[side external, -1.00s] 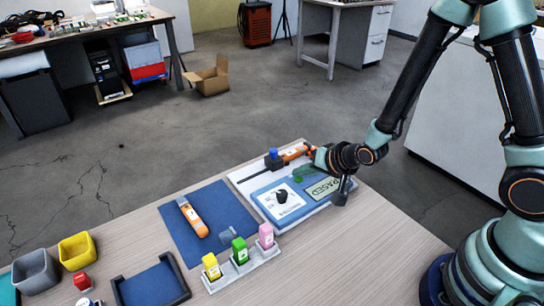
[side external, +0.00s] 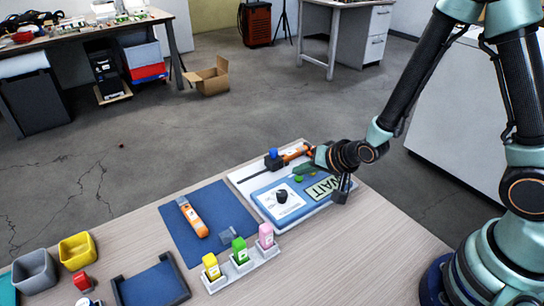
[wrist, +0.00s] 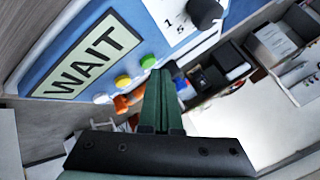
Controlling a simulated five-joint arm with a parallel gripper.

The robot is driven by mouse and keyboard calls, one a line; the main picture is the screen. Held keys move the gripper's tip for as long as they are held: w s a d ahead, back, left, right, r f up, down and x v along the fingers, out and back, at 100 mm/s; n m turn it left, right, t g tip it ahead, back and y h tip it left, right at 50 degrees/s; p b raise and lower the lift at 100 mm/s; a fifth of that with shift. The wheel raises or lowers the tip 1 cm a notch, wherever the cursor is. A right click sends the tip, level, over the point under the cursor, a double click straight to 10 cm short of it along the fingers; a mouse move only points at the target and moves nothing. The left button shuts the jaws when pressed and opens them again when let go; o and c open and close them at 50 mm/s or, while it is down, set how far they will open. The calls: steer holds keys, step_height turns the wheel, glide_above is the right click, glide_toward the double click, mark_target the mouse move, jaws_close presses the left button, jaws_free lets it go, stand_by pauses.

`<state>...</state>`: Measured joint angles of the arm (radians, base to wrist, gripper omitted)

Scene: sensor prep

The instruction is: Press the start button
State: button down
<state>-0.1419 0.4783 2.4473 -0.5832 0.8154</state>
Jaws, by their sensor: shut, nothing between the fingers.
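The blue control panel (side external: 262,194) stands on a white base at the table's far right. Its display (side external: 323,187) reads WAIT, also in the wrist view (wrist: 88,64). No start label is legible.
An orange tool (side external: 293,153) and a blue-topped block (side external: 273,158) sit at the panel's far side. A blue mat (side external: 222,203) holds another orange tool (side external: 193,218). A rack (side external: 243,267) of coloured pieces stands in front. Bins (side external: 78,251) are at left.

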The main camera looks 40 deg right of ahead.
steer(key=shift+r, duration=0.3)
steer(key=shift+r, duration=2.5)
step_height(320, 180, up, 10)
steer(key=n+g, duration=0.2)
steer(key=n, duration=0.2)
glide_above(303, 182)
steer(key=s+d, duration=0.3)
steer(key=s, duration=0.2)
steer(key=s+d+r+n+g+h, duration=0.1)
steer(key=s+d+r+n, duration=0.1)
steer(key=s+r, duration=0.3)
steer(key=s+n, duration=0.1)
steer(key=s, duration=0.2)
steer(key=shift+s+d+n+g, duration=0.15)
steer(key=shift+d+n+g, duration=0.15)
steer(key=shift+n, duration=0.1)
